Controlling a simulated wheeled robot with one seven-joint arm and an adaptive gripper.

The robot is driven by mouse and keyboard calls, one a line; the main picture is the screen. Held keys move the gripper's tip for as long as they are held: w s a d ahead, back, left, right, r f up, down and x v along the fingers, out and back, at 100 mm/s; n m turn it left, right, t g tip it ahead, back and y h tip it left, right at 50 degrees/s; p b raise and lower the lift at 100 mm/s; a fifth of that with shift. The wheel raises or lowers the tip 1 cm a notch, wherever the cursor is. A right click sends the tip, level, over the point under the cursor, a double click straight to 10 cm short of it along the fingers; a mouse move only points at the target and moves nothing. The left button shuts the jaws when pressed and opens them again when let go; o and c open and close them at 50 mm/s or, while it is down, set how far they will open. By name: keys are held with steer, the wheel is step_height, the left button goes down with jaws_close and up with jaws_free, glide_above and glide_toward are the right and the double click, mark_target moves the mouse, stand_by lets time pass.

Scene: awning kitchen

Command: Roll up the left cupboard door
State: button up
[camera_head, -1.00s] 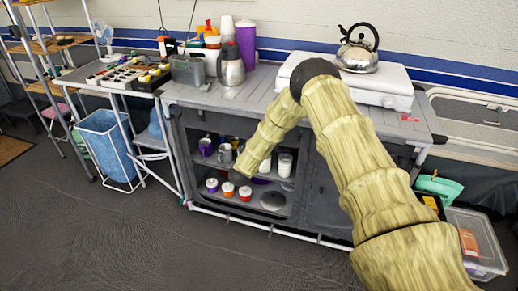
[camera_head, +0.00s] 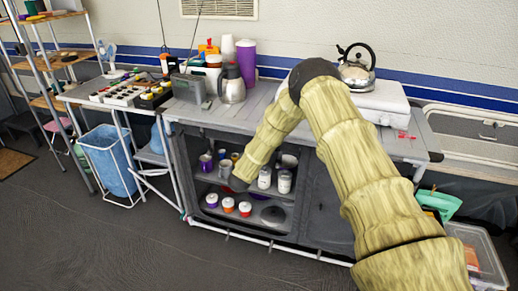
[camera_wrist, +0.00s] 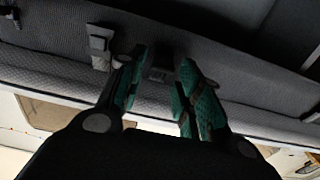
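The grey cupboard (camera_head: 325,205) stands under the countertop. Its left compartment is open in the head view, showing two shelves of mugs and jars; a dark band (camera_head: 212,132) runs along the top of this opening. I cannot tell how much of the left door is rolled there. My arm reaches down in front of the opening, and my gripper is not clearly visible there.
Mugs (camera_head: 206,163), white jars (camera_head: 284,181) and lidded pots (camera_head: 228,204) stand on the shelves. A kettle (camera_head: 357,72) and a flask (camera_head: 231,84) are on top. A blue bin (camera_head: 108,160) is at left, a clear box (camera_head: 478,255) at right. The floor in front is open.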

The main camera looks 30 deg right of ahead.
steer(key=shift+s+f, duration=0.1)
steer(key=shift+f, duration=0.05)
steer(key=v, duration=1.2)
stand_by(0.4)
steer(key=s+a+f+n+g+y+p, duration=0.25)
steer(key=s+a+f+y, duration=0.25)
steer(key=s+f, duration=0.45)
steer(key=s+a+f+n+g+y+p, duration=0.2)
steer(key=s+a+f+n+y, duration=0.4)
steer(key=s, duration=0.6)
steer(key=s+f+g+y+p, duration=0.1)
steer(key=s+g, duration=0.7)
steer(key=s, duration=2.4)
steer(key=shift+f+y+p, duration=0.4)
steer(key=shift+f+p, duration=0.1)
steer(key=shift+p, duration=0.55)
